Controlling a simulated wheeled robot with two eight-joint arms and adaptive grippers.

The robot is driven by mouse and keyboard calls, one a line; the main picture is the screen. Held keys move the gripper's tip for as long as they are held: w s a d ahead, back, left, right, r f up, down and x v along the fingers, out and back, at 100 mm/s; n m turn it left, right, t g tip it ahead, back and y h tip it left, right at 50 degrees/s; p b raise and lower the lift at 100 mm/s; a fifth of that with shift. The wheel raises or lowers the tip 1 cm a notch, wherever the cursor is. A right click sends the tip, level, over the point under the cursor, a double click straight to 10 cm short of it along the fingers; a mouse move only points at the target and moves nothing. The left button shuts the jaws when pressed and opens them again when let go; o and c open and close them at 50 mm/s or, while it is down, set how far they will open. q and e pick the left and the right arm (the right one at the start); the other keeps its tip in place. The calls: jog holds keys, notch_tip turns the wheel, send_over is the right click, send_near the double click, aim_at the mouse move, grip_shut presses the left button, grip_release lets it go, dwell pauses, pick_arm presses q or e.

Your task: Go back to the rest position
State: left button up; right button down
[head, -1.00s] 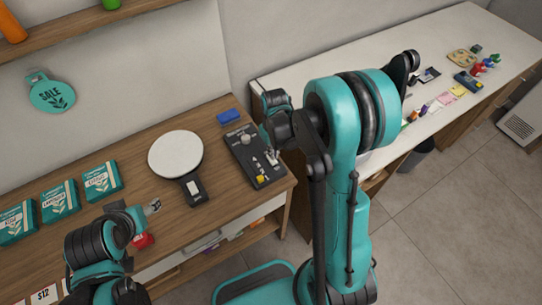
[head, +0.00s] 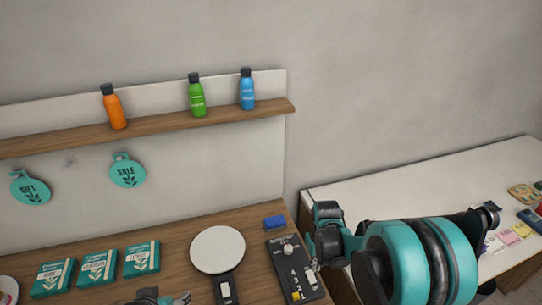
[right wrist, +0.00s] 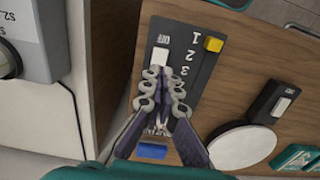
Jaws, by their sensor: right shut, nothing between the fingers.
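My right gripper (head: 314,266) is beside the left edge of my right arm in the head view, over or close to the black control panel (head: 283,256). In the right wrist view its fingers (right wrist: 163,130) are together and empty, in front of the panel (right wrist: 190,45) with its yellow slider (right wrist: 213,44), white switch and numbers. I cannot tell its exact height above the panel. My left gripper (head: 182,299) only just shows at the bottom edge of the head view, and its jaw state is unclear.
A shelf (head: 200,119) above holds orange, green and blue bottles. A white counter (head: 400,190) stands to the right.

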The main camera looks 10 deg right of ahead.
jog(key=s+a+r+t+b, duration=0.2)
jog(key=s+t+b, duration=0.1)
jog(key=s+b, duration=0.2)
jog(key=s+a+r+m+t+b, duration=0.1)
jog(key=s+a+r+t+b, duration=0.1)
jog(key=s+b, duration=0.4)
jog(key=shift+s+a+r+m+t, duration=0.3)
jog(key=shift+s+a+t, duration=0.4)
jog(key=shift+t, duration=0.3)
